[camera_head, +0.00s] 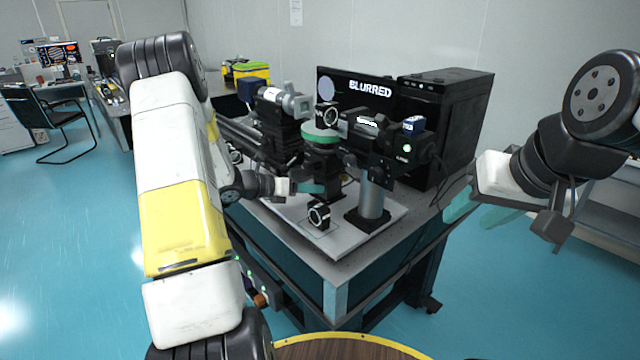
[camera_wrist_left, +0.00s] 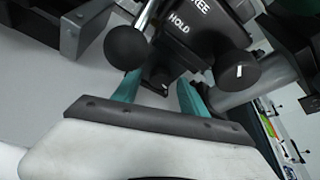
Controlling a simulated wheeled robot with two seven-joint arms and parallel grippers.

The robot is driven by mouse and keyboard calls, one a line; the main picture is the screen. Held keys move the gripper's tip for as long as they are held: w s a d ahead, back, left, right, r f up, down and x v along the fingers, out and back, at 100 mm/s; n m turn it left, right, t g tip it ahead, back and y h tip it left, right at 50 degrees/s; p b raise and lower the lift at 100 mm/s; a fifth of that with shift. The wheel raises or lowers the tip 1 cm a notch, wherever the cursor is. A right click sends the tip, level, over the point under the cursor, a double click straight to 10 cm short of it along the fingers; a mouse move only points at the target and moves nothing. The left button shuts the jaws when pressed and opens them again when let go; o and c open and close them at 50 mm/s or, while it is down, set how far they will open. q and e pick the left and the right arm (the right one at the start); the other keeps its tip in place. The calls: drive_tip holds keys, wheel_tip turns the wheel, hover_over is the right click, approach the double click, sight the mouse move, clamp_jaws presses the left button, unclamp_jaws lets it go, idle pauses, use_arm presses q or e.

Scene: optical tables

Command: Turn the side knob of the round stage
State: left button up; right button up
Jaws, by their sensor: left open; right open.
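The round stage (camera_head: 322,143) has a green top on a black body and stands on the optical table. In the left wrist view its black housing (camera_wrist_left: 190,40) bears the word HOLD. A dark knob with a white mark (camera_wrist_left: 238,72) sticks out at the housing's right, and a black ball on a metal rod (camera_wrist_left: 126,46) is at its left. I cannot tell which is the side knob. My left gripper (camera_head: 308,187) is open just in front of the stage; its teal fingers (camera_wrist_left: 158,92) point at the housing, with nothing clearly held. My right gripper (camera_head: 474,208) is open and empty, off the table's right side.
A ringed black mount (camera_head: 319,215) stands on the pale board (camera_head: 340,240) near the front. Another ringed mount (camera_head: 327,116) sits on the stage. A metal post (camera_head: 371,200) with a black device is to the right. A black box (camera_head: 450,115) and a screen (camera_head: 350,88) reading BLURRED stand behind.

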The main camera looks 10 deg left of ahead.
use_arm(q)
clamp_jaws()
drive_tip(key=m+y, duration=0.1)
drive_tip(key=m+t, duration=0.1)
drive_tip(key=m, duration=0.1)
drive_tip(key=m+y, duration=0.1)
drive_tip(key=shift+s+d+t+y, duration=0.15)
drive_tip(key=shift+d+t+y, duration=0.1)
drive_tip(key=shift+t+y, duration=0.05)
drive_tip(key=shift+d+m+t+y, duration=0.1)
drive_tip(key=shift+m+t+y, duration=0.35)
drive_tip(key=shift+m, duration=0.65)
drive_tip(key=shift+s+m+t+y, duration=0.1)
drive_tip(key=shift+m+t+y, duration=0.6)
drive_tip(key=shift+m, duration=0.7)
